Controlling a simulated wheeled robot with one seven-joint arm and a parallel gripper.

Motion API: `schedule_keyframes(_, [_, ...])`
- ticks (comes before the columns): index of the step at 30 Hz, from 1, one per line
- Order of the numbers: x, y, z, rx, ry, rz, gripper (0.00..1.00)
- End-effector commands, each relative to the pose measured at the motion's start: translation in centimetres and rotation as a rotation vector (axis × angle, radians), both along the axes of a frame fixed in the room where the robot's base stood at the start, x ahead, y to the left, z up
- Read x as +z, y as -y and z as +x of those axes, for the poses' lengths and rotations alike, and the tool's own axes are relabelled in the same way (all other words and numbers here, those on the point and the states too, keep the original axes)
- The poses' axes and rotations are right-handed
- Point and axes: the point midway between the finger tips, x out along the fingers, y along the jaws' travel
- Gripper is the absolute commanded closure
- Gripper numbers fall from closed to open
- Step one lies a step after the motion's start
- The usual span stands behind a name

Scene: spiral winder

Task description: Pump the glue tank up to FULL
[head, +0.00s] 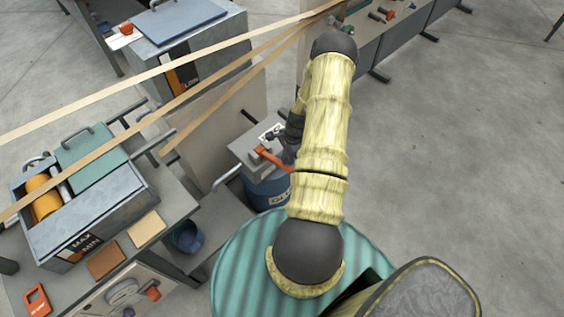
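A blue drum (266,192) with a partly hidden label that seems to start "GL" stands at the centre, under a grey top plate. An orange lever (270,156) slants across that top. My gripper (283,148) is dark, small and partly hidden behind my yellow-sleeved arm. It is close to the lever's right end; whether it touches or grips the lever, I cannot tell. A grey tank (215,65) at upper left has an orange and black gauge strip (182,78) with a word like "LOW". No FULL mark is readable.
A grey trough (90,218) marked MAX and MIN, with an orange roller (42,196), stands at left. Tan paper strips (200,55) run diagonally overhead. A beige panel (215,130) stands left of the drum. A blue bucket (186,236) sits low. The right floor is clear.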

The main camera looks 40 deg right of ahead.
Motion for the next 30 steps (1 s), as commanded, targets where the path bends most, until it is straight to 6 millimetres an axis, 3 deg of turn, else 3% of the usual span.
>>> schedule_keyframes(1, [-1.0,0.0,0.0,0.0,0.0,0.0,1.0])
schedule_keyframes(8, [-2.7,0.0,0.0,-0.001,0.0,0.0,1.0])
schedule_keyframes(21, [-2.5,0.1,0.0,-0.001,0.0,-0.001,1.0])
schedule_keyframes(30, [-1.6,3.0,-0.7,-0.002,0.001,-0.001,1.0])
